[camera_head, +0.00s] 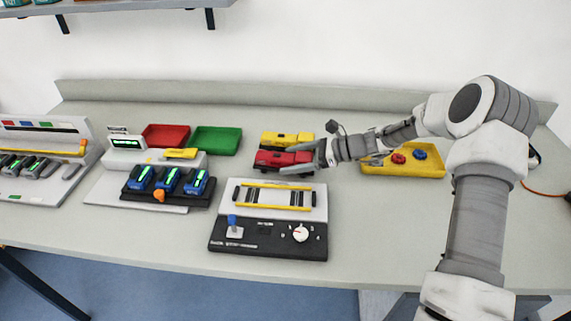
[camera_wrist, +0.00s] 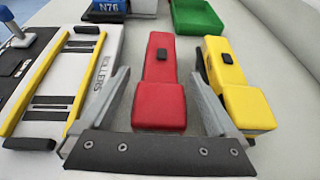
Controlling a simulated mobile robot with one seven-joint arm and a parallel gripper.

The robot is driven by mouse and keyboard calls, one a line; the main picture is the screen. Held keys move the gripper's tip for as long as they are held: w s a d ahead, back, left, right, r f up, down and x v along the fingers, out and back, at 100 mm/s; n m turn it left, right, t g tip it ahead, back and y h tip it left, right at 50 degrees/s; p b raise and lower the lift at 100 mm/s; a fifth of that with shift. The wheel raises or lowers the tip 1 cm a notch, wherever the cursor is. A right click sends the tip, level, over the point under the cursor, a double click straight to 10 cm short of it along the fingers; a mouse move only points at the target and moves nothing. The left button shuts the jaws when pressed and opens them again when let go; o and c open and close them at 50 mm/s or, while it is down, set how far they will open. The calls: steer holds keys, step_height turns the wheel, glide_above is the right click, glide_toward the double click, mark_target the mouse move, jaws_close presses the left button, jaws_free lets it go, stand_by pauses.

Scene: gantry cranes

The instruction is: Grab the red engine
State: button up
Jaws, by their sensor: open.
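The red engine (camera_head: 280,159) lies on the table in the head view, just behind the device with the yellow rails. In the wrist view the red engine (camera_wrist: 159,88) lies lengthwise between the two spread fingers of my gripper (camera_wrist: 158,105). The left finger is beside it over the gap to the roller device, and the right finger is between it and the yellow engine (camera_wrist: 235,85). My gripper also shows in the head view (camera_head: 306,158), reaching in from the right at the engine's end. It is open, and I cannot tell whether either finger touches the red engine.
The yellow engine (camera_head: 287,139) lies close behind the red one. The roller device (camera_head: 268,222) stands in front. A yellow tray (camera_head: 405,172) with red and blue pieces is at right. Red (camera_head: 166,136) and green (camera_head: 217,141) trays are at left.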

steer(key=shift+x, duration=1.15)
jaws_close()
